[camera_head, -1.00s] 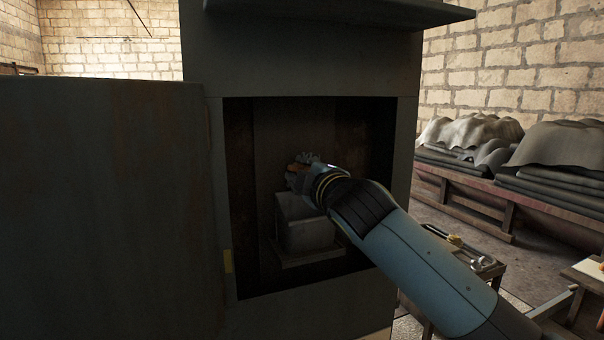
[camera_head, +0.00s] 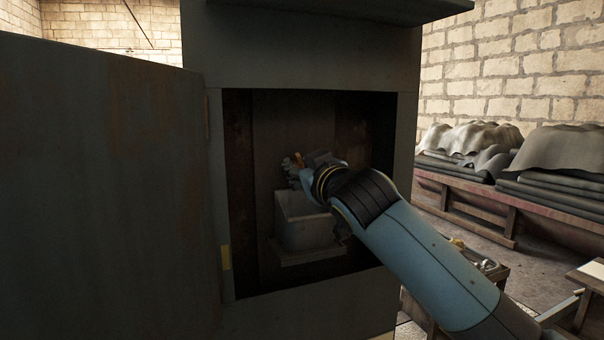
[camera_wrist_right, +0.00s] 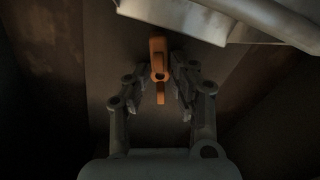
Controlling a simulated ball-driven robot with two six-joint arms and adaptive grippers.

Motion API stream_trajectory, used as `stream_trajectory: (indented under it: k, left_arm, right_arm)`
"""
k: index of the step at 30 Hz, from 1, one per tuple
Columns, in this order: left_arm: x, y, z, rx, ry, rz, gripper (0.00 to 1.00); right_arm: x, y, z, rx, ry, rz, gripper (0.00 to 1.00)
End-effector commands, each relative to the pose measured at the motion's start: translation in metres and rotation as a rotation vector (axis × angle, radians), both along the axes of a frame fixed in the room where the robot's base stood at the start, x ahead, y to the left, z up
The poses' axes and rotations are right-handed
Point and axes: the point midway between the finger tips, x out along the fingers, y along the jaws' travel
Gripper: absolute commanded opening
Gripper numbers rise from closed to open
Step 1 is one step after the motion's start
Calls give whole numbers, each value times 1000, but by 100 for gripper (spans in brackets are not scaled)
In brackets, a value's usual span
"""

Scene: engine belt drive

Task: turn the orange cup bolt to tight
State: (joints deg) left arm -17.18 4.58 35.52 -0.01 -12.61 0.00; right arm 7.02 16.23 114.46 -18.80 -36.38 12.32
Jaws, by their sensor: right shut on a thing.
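The orange cup bolt (camera_wrist_right: 158,62) shows between the fingers of my right gripper (camera_wrist_right: 158,88) in the right wrist view. The fingers are shut on it. In the head view a small orange part of the bolt (camera_head: 298,160) shows at the tip of my right gripper (camera_head: 290,167), just above the left rim of a grey cup-like box (camera_head: 305,235). The box sits inside the dark cabinet opening. The gripper reaches in from the right, and my wrist hides part of the box's upper right. My left gripper is in neither view.
The cabinet's open door (camera_head: 100,190) fills the left side. The opening's right wall (camera_head: 405,150) stands close beside my right forearm. A wooden bench with draped covers (camera_head: 480,190) runs along the brick wall at the right. A small table (camera_head: 485,262) stands behind my forearm.

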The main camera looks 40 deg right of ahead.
Motion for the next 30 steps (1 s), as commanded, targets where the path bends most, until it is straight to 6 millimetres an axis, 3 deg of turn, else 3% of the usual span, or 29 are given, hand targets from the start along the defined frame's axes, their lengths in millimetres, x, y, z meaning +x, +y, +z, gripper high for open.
stream_trajectory:
  k: [12, 30]
  left_arm:
    - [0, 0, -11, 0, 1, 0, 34]
    - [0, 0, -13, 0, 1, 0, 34]
  right_arm:
    - [0, 0, -2, 254, -57, -1, 0]
    - [0, 0, -2, 322, -72, -1, 0]
